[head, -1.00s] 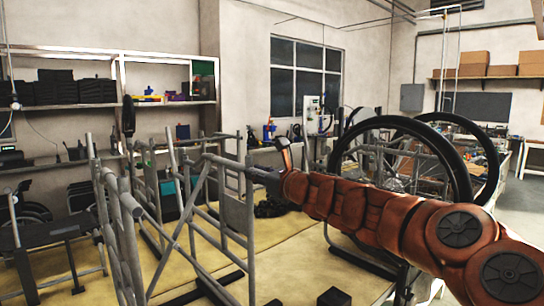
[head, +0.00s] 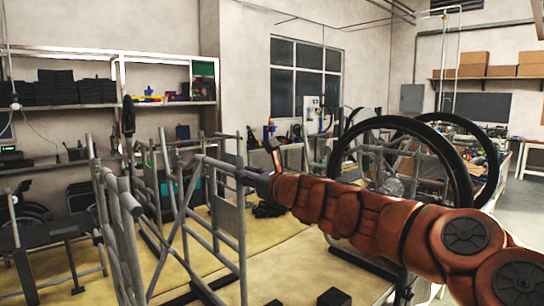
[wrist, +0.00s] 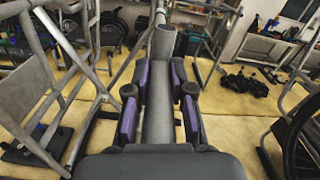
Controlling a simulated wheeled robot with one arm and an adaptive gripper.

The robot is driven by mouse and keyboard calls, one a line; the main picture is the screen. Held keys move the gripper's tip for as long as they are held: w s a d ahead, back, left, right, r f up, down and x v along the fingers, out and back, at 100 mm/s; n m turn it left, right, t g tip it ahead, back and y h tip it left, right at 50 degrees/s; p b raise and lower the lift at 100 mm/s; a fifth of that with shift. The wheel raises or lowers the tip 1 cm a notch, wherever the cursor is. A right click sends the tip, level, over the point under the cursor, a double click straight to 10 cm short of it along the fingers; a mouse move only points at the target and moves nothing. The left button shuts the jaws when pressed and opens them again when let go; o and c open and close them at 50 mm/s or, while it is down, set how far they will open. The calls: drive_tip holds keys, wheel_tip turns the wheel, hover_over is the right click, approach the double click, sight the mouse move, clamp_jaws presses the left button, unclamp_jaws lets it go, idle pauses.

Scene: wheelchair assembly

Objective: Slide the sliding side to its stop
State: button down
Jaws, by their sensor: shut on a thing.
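The sliding side (head: 228,222) is a grey tubular frame with a flat panel, standing upright near the middle of the head view. My gripper (head: 243,175) is at its upper rear, at the end of my orange arm. In the wrist view my gripper (wrist: 160,85), with purple-lined fingers, is shut around a grey tube (wrist: 158,122) of that side. The tube lies lengthwise between the fingers. The opposite grey side frame (head: 120,235) stands to the left, with crossing tubes between the two. The stop itself cannot be made out.
A wheelchair frame with large black wheels (head: 455,165) stands at the right, behind my arm. A small black block (head: 333,297) lies on the yellowish floor mat. A dark stand (head: 50,240) is at the left. Shelves (head: 80,105) line the back wall.

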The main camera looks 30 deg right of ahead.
drive_tip(key=shift+a, duration=0.15)
drive_tip(key=shift+s+a, duration=0.2)
drive_tip(key=shift+a, duration=0.5)
drive_tip(key=shift+s+a, duration=0.15)
drive_tip(key=shift+a, duration=0.65)
drive_tip(key=shift+a, duration=0.15)
drive_tip(key=c, duration=0.9)
unclamp_jaws()
drive_tip(key=shift+s, duration=0.1)
